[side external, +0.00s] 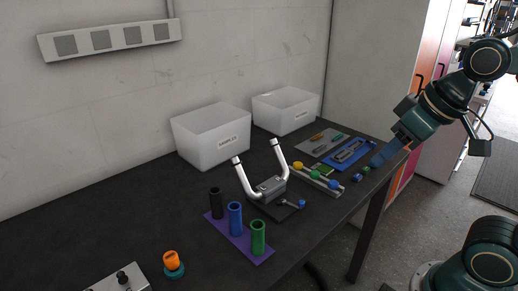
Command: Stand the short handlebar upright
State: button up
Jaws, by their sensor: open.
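A white U-shaped bar with dark-banded ends (241,177) rises from a grey block (270,186) on a dark plate in the middle of the bench. Both of its arms point up and lean outward. It is the only handlebar-like thing I can make out, and I cannot tell whether it is the short one. My gripper (378,161) is at the right edge of the bench, well to the right of the bar and apart from it. It is open, with blue fingers pointing down and left. Nothing is clearly seen between them.
Black, blue and green tubes stand on a purple board (240,244). A pale rail (318,180) with coloured knobs lies right of the bar. Two white bins (210,140) stand along the wall.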

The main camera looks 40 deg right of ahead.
jog(key=w+d+m+h, duration=0.1)
jog(key=w+d, duration=0.1)
jog(key=w, duration=1.3)
jog(key=g+h, duration=0.1)
send_near(276, 154)
notch_tip(276, 154, up, 2)
jog(key=shift+w+d+r+m, duration=0.2)
jog(key=shift+d+r+m, duration=0.1)
jog(key=shift+d, duration=0.1)
jog(key=shift+f, duration=0.2)
jog(key=x, duration=1.3)
jog(key=shift+s+f, duration=0.15)
jog(key=shift+f, duration=0.15)
grip_shut()
